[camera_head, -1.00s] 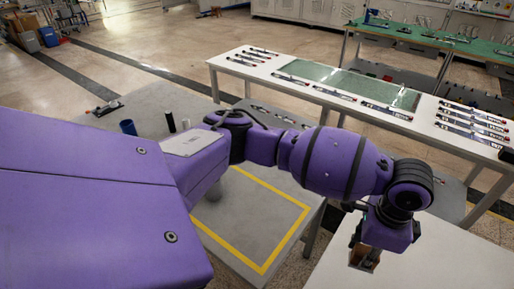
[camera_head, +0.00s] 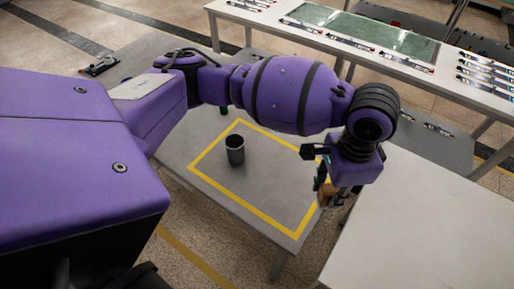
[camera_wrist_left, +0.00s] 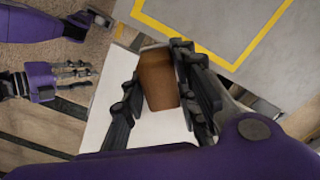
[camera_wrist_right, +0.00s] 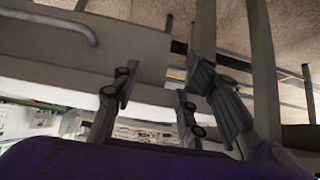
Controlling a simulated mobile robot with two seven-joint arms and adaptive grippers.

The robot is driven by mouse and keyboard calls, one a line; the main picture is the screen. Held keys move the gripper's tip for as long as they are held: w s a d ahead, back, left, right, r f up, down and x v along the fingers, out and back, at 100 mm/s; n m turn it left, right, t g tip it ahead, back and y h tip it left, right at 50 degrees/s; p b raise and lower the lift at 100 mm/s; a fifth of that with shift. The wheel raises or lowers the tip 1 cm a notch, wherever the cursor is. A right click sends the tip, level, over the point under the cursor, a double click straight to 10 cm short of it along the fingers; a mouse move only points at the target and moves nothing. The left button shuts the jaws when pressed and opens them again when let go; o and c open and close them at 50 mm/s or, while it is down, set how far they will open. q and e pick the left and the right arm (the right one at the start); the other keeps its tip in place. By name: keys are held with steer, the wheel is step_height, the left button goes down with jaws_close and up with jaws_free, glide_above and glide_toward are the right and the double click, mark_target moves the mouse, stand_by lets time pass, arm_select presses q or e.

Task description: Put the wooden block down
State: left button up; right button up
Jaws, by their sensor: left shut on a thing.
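The wooden block (camera_wrist_left: 157,80) is brown and sits between the fingers of my left gripper (camera_wrist_left: 156,66), which is shut on it. In the head view the block (camera_head: 326,193) is partly hidden by my left gripper (camera_head: 331,190). There it appears between the yellow-marked grey table (camera_head: 190,192) and the white table (camera_head: 430,235), seemingly above their level. I cannot tell its exact height. My right gripper (camera_wrist_right: 155,95) has its fingers apart in the right wrist view, with nothing held between them.
A dark cup (camera_head: 235,150) stands inside the yellow outline on the grey table. Much of that outlined area is bare. The near white table's visible top is clear. A long table (camera_head: 330,36) with a green mat and several strips stands behind.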

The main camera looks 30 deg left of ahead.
arm_select(q)
steer(key=shift+s+a+f+n, duration=0.1)
steer(key=shift+s+a+n, duration=0.05)
steer(key=shift+a+n, duration=0.2)
steer(key=shift+a+f, duration=0.1)
steer(key=shift+a, duration=0.05)
steer(key=w+a+f, duration=0.4)
steer(key=w+a+f+b, duration=0.1)
steer(key=w+a+f, duration=0.3)
steer(key=shift+w+a+f, duration=0.15)
steer(key=shift+w+a, duration=0.1)
steer(key=shift+w, duration=0.05)
steer(key=shift+w+a+f, duration=0.25)
steer(key=shift+w+f, duration=0.05)
steer(key=shift+f, duration=0.05)
steer(key=shift+w+a+f, duration=0.15)
steer(key=shift+a+f, duration=0.05)
steer(key=shift+f, duration=0.05)
step_height(320, 180, down, 3)
steer(key=shift+a+r+b, duration=0.1)
steer(key=shift+r+b, duration=0.1)
steer(key=shift+b, duration=0.15)
steer(key=shift+w+f, duration=0.1)
steer(key=shift+f, duration=0.2)
arm_select(e)
steer(key=shift+s+d+f, duration=0.2)
steer(key=shift+d+f, duration=0.05)
steer(key=shift+f, duration=0.2)
steer(key=shift+s+d+f, duration=0.2)
steer(key=shift+f, duration=0.2)
